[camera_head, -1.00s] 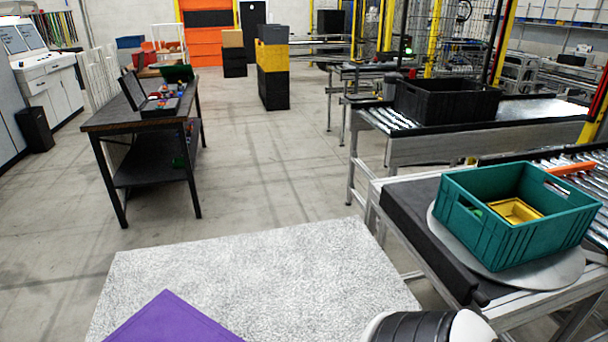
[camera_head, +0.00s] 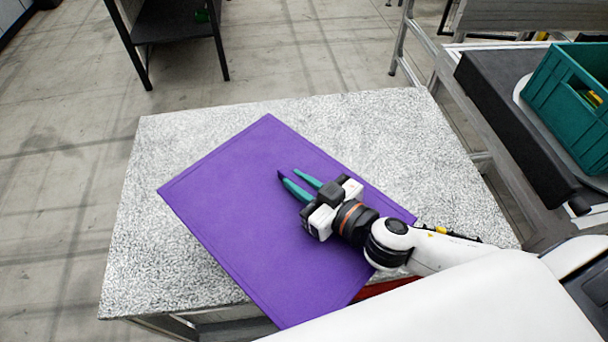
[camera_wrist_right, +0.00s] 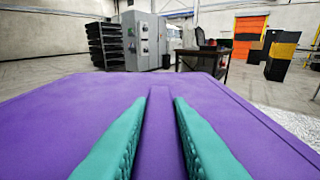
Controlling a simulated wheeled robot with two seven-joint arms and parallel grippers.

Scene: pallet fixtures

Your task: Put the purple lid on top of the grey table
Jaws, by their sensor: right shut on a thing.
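The purple lid (camera_head: 240,215) is a flat rectangular sheet, turned at an angle over the speckled grey table (camera_head: 175,135). It covers the middle of the tabletop, and its near corner reaches past the table's front edge. I cannot tell whether it touches the top or is held just above it. My right gripper (camera_head: 298,183) is over the lid with its teal fingers. In the right wrist view the fingers (camera_wrist_right: 160,115) are shut on a raised purple ridge of the lid (camera_wrist_right: 60,110). My left gripper is out of view.
A strip of something red (camera_head: 385,288) shows under the lid's near right edge. A teal crate (camera_head: 575,95) stands on the conveyor side at the right. A dark workbench (camera_head: 175,30) stands behind on the left. Bare tabletop shows around the lid's left and far sides.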

